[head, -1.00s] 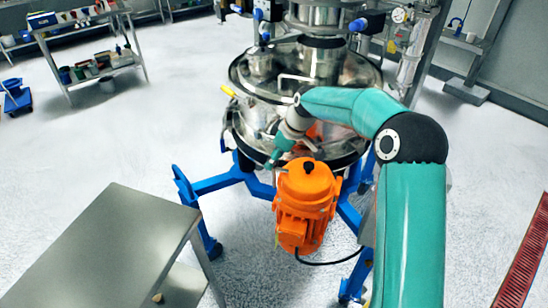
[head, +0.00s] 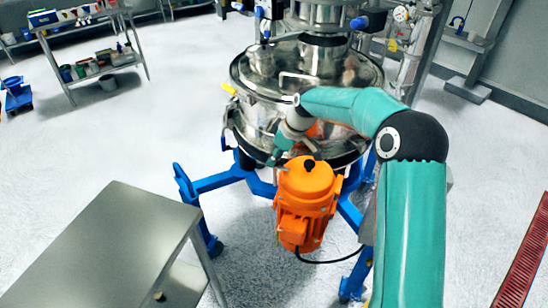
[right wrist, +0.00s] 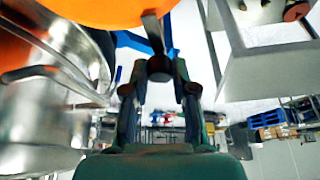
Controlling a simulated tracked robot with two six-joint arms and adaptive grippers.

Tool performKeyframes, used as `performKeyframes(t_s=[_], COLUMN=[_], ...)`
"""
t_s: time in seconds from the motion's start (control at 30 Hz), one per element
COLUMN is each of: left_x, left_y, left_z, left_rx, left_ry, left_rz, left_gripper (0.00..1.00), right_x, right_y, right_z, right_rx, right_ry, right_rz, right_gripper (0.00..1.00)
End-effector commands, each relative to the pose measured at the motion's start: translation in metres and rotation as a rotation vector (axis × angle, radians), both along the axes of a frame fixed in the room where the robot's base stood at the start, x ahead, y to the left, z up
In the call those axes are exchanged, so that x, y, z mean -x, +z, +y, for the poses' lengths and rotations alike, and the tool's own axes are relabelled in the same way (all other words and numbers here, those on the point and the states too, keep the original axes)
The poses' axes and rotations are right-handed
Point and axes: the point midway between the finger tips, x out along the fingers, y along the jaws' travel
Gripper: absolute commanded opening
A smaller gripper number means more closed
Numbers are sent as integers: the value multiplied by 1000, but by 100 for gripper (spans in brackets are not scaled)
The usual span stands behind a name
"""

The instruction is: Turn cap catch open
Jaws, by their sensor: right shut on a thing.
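The steel powder sifter (head: 262,118) stands on blue legs, with an orange motor (head: 306,190) at its front. My right arm reaches across the sifter. My right gripper (head: 276,158) is low at the sifter's front, just left of the motor top. In the right wrist view, a metal lever with a dark round end (right wrist: 159,68), which looks like the cap catch, is between the fingertips of my right gripper (right wrist: 158,80). The gripper is shut on it. The catch cannot be made out in the head view. My left gripper is not in view.
A steel table (head: 110,235) stands at the front left. A shelf rack (head: 92,50) with several containers is at the back left. The blue legs (head: 220,182) spread out below the sifter. The floor between rack and sifter is clear.

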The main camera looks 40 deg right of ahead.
Motion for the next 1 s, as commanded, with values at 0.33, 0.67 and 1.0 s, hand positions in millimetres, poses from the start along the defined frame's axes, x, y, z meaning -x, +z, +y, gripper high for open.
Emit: performKeyframes(t_s=[0.33,0.67,1.0], left_x=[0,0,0], left_y=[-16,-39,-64], left_z=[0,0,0], left_rx=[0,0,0], left_ry=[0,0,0], left_rz=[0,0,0], left_gripper=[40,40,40], right_x=[1,0,0], right_y=[-2,-3,-3], right_z=[2,4,5], right_rx=[0,3,3], right_ry=[-174,-469,-792], right_rz=[0,-1,-1], right_gripper=[0,0,0])
